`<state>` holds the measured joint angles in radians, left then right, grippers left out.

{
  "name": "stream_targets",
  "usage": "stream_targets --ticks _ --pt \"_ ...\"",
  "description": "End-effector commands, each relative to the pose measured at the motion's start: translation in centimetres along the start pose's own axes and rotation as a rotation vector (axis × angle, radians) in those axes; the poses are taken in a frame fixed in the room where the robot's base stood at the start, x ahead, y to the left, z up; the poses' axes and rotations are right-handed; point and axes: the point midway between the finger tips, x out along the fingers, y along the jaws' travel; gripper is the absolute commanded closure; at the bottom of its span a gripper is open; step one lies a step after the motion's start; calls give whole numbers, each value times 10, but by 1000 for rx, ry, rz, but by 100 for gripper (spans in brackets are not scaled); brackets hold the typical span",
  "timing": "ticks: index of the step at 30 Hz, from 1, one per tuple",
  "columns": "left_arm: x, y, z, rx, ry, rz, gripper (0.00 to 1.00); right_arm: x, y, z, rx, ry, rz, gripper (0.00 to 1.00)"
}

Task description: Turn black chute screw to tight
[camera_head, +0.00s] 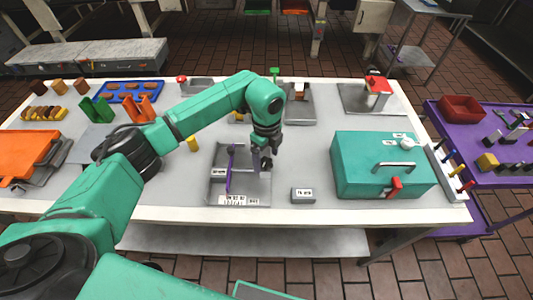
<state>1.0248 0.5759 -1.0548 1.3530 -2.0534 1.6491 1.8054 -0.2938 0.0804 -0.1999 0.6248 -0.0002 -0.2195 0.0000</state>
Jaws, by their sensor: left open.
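My left arm reaches in from the left across the white table. Its dark gripper (265,162) points down over the right part of a grey metal tray (250,190), beside an upright purple part (230,170). The gripper is open; its fingers are small and dark here, and I cannot tell whether they touch anything. I cannot make out a black chute screw for certain; it may be hidden behind or between the dark fingers. My right gripper is not in view.
A teal box (350,165) with a handle and red latch stands to the right of the tray. A small grey labelled block (303,195) lies between them. Grey fixtures (300,110) stand behind the gripper. A purple cart (485,150) is at the right.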

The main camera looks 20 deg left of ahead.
Motion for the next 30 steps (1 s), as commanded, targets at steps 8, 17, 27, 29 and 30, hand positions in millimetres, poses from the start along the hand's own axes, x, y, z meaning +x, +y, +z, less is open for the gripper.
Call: stream_targets --ticks 8,17,27,29,30 --pt "7 0 0 1 -1 -2 12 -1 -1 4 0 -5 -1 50" --pt "7 0 0 1 0 -2 97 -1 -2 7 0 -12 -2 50" --pt "8 0 0 52 0 -3 97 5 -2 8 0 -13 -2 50" --pt "8 0 0 78 0 -3 97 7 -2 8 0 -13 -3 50" --pt "8 0 0 100 -1 -3 97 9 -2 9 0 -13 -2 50"
